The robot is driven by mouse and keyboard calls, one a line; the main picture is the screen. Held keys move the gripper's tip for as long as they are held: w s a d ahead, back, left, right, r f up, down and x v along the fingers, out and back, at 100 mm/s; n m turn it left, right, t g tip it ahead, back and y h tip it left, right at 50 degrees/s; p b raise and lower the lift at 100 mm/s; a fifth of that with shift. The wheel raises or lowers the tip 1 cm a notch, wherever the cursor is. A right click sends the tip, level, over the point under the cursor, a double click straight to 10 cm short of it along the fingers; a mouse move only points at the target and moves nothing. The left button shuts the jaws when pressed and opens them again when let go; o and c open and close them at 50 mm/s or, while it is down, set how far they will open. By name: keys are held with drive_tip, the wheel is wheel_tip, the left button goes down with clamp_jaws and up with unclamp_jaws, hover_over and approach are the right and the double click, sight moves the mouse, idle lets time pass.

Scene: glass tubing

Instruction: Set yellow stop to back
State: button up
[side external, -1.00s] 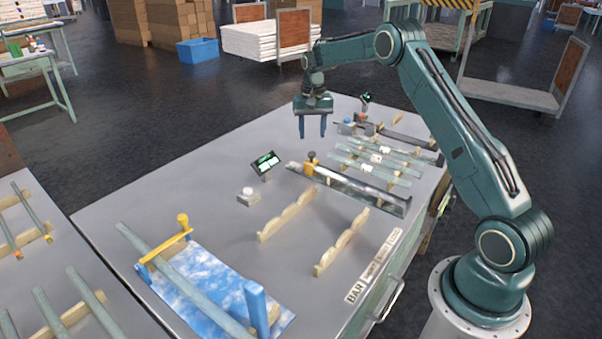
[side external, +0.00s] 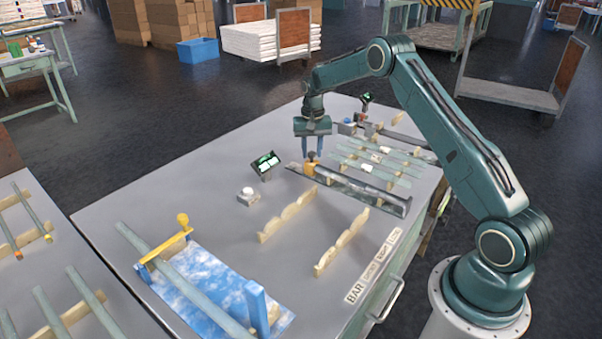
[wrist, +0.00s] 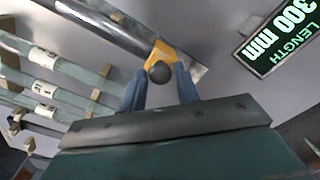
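The yellow stop (side external: 309,168) sits on the metal rail (side external: 360,190), near the rail's far-left end. It has a dark round knob on top. In the wrist view the yellow stop (wrist: 160,54) and its dark knob (wrist: 159,72) show between the tips of the two blue fingers. My gripper (side external: 317,153) points down, directly over and around the knob. In the wrist view my gripper (wrist: 160,85) has its fingers apart on either side of the knob, with no clear contact. A small display (wrist: 283,35) beside the rail reads "LENGTH 300 mm".
Several glass tubes (side external: 375,160) with white labels lie on wooden racks right of the rail. A white button box (side external: 248,196) and empty scalloped wooden supports (side external: 288,215) stand in front. A blue-and-white mat (side external: 225,285) with a yellow-and-blue fixture is at front left.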

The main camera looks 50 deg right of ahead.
clamp_jaws()
drive_tip(key=shift+w, duration=0.1)
drive_tip(key=shift+w+d, duration=0.1)
drive_tip(key=shift+w, duration=1.65)
drive_tip(key=shift+w+r, duration=0.1)
drive_tip(key=shift+w, duration=0.55)
drive_tip(key=shift+o, duration=1.4)
unclamp_jaws()
drive_tip(key=shift+w, duration=0.1)
drive_tip(key=shift+o, duration=0.8)
